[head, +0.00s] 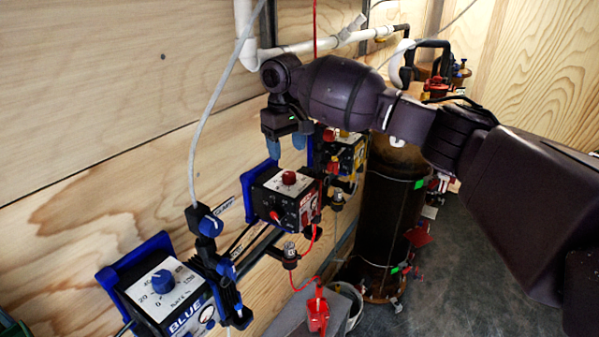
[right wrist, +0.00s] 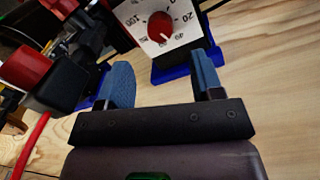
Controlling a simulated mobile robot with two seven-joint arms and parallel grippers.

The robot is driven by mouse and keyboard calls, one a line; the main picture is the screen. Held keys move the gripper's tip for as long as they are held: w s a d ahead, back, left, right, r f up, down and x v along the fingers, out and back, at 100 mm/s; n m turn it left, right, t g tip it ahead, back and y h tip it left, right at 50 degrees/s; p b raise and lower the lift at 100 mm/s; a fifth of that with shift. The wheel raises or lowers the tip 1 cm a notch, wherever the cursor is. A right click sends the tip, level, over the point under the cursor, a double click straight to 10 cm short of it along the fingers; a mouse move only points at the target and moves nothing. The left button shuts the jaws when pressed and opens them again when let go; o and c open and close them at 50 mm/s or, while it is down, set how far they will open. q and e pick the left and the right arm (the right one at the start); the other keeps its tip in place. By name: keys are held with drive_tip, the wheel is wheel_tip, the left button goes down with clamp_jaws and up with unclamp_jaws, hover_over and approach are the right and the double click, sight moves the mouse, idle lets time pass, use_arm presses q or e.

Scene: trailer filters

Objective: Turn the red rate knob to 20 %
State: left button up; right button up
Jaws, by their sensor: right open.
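The red rate knob (head: 289,177) sits on the white top dial of the red-labelled control box (head: 285,200), on the wall side. In the right wrist view the knob (right wrist: 160,27) shows ahead of the fingers, with dial numbers around it, 20 and 100 among them. Its exact pointer setting is too small to read surely. My right gripper (head: 287,147) is open, with two blue fingers above and apart from the knob. In the right wrist view nothing is between the fingers (right wrist: 163,78). My left gripper is not in view.
A blue-labelled box with a blue knob (head: 162,281) stands at lower left. A yellow-labelled box (head: 347,155) stands behind the red one. Tubes and blue valves (head: 210,224) lie between boxes. A tall dark cylinder (head: 388,215) stands to the right. Floor is open at lower right.

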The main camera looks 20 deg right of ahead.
sight(288, 174)
drive_tip(key=shift+d+f+p, duration=0.15)
drive_tip(key=shift+f+p, duration=0.4)
drive_tip(key=shift+f, duration=3.2)
drive_tip(key=c, duration=0.9)
